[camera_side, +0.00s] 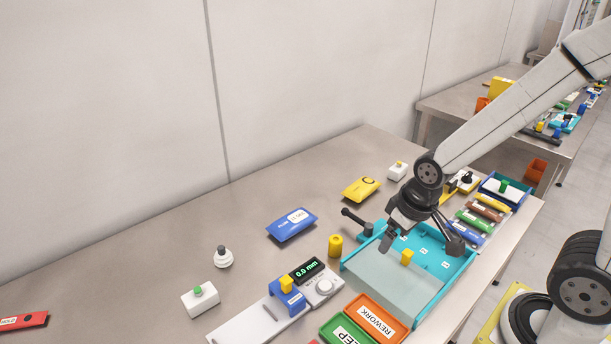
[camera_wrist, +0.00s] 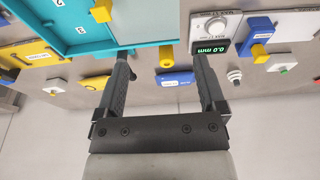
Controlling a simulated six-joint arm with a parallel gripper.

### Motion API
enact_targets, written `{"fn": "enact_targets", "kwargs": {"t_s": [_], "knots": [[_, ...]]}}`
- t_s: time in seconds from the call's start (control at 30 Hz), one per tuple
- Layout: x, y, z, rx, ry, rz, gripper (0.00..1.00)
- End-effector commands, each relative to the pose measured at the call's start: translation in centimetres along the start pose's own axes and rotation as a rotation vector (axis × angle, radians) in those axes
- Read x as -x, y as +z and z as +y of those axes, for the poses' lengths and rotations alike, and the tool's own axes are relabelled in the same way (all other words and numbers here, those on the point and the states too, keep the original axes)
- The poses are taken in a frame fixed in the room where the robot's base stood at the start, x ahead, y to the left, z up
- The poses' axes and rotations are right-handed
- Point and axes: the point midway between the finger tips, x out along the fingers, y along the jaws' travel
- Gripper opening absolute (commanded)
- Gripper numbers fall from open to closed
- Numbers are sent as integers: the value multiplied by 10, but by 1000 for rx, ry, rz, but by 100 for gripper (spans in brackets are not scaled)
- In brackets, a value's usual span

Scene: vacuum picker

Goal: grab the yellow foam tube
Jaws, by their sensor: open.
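A short yellow cylinder (camera_side: 335,245), which looks like the foam tube, stands upright on the steel table, left of the teal tray. In the wrist view the yellow cylinder (camera_wrist: 167,57) appears between the fingers in the picture, but the side view shows it apart from them. My gripper (camera_side: 421,243) is open and empty above the teal tray, to the right of the cylinder. Its two spread black fingers also show in the wrist view (camera_wrist: 161,58). A longer yellow roll (camera_side: 492,202) lies with other coloured rolls at the far right.
The teal tray (camera_side: 352,270) holds a small yellow piece (camera_side: 407,257). A dark-handled lever (camera_side: 356,218), a blue packet (camera_side: 291,224) and a gauge (camera_side: 306,270) reading 0.0 mm surround the cylinder. An orange REWORK bin (camera_side: 398,332) is in front. The table's left is mostly clear.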

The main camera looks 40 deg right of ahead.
Motion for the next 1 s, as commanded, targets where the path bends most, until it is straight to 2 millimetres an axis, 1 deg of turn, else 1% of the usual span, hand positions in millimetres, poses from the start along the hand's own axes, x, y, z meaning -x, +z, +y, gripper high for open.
{"fn": "enact_targets", "kwargs": {"t_s": [0.17, 0.27, 0.37, 0.47, 0.73, 1.0], "knots": [[-1, 0, -1, 21, 2, -11, 89], [-5, -1, -3, 71, 9, -39, 89], [-11, -2, -7, 157, 23, -89, 89], [-19, -3, -11, 282, 47, -158, 89], [-45, -12, -17, 704, 163, -390, 89], [-72, -34, -22, 1116, 344, -607, 89]]}}
